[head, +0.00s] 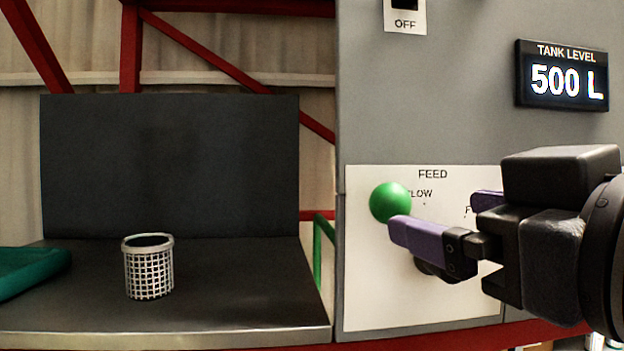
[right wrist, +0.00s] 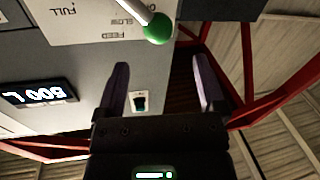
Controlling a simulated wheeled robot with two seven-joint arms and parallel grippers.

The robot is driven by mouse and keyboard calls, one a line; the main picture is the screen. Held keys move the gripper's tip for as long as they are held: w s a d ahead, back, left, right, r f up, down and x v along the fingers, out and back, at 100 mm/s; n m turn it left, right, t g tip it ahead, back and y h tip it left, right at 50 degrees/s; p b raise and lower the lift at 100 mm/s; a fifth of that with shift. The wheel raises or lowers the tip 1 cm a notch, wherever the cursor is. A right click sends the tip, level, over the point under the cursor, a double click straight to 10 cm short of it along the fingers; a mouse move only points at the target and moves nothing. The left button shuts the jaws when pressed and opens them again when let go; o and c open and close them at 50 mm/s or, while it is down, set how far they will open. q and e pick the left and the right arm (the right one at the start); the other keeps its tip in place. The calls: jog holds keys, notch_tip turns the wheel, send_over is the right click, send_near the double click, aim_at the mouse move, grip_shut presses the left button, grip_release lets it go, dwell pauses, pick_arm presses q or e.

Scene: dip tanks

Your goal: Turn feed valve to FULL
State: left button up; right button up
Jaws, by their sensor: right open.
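The feed valve's green ball knob (head: 390,202) is at the left of the white FEED panel (head: 372,290), beside the SLOW mark, partly covering that word. The FULL mark is to the right, mostly hidden by my gripper in the head view. My right gripper (head: 435,215) is open and empty in front of the panel, its near finger close to the knob's lower right. In the right wrist view the knob (right wrist: 158,28) and its pale lever show beyond the open fingertips (right wrist: 160,68), roughly between them sideways. Contact cannot be told. My left gripper is out of view.
A tank level display (head: 562,76) reads 500 L at the upper right. A switch labelled OFF (head: 405,24) is above the panel.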

aim_at(403, 205)
jog(key=p+x, duration=0.2)
jog(key=shift+w+r, duration=0.2)
jog(key=shift+w, duration=0.2)
jog(key=x, duration=0.5)
jog(key=shift+f+p, duration=0.2)
jog(key=shift+p, duration=0.2)
jog(key=shift+w, duration=0.3)
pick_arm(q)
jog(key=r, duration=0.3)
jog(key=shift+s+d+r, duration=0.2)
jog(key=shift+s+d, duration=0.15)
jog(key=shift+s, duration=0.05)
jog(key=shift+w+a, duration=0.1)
pick_arm(e)
grip_shut()
